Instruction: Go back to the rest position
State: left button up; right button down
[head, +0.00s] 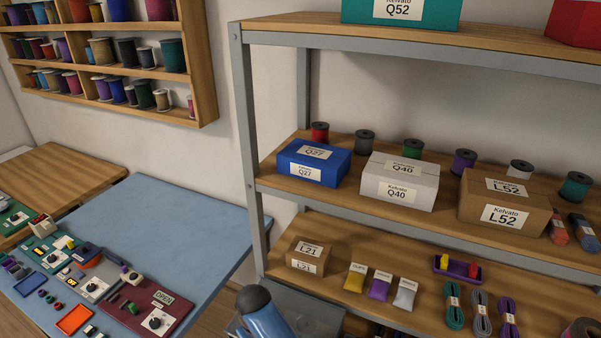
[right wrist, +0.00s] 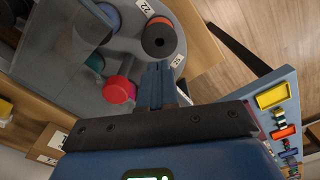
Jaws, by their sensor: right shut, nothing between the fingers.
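In the right wrist view my right gripper (right wrist: 158,67) points away from the camera with its two fingers together, and nothing shows between them. Just beyond the fingertips is a dark spool with an orange rim (right wrist: 159,37) on a grey plate (right wrist: 130,50). A red knob-like piece (right wrist: 119,89) lies left of the fingers; I cannot tell if they touch anything. In the head view a blue and dark part of my arm shows at the bottom, but no gripper fingers. My left gripper is in neither view.
A shelf unit (head: 245,130) holds a blue box (head: 313,163), a white box (head: 400,182), a brown box (head: 505,203), spools and cord bundles. A blue table (head: 180,220) with control panels stands left. A wall rack (head: 205,70) holds many spools. Wooden floor (right wrist: 235,75) shows in the wrist view.

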jog(key=w+a+r+t+y, duration=0.6)
jog(key=w+t, duration=0.1)
jog(key=w, duration=0.2)
jog(key=s+d+r+m+t+b, duration=0.1)
jog(key=s+d+t+b, duration=0.15)
jog(key=d, duration=0.55)
jog(key=s+d+m+t+y+b, duration=0.1)
jog(key=s+d+t+b, duration=0.2)
jog(key=d, duration=0.5)
jog(key=s+d+r+m+t+b, duration=0.1)
jog(key=s+d+t, duration=0.1)
jog(key=d+t, duration=0.45)
jog(key=s+d+f+m+h+b, duration=0.2)
jog(key=s+d+f+h+b, duration=0.1)
jog(key=s+d, duration=0.6)
jog(key=s+d+f+m+g+h+b, duration=0.1)
jog(key=s+d+f+m+h+b, duration=0.2)
jog(key=s+d, duration=0.7)
jog(key=s+f+h+b, duration=0.1)
jog(key=s, duration=0.1)
jog(key=shift+s+b, duration=0.3)
jog(key=shift+b, duration=0.05)
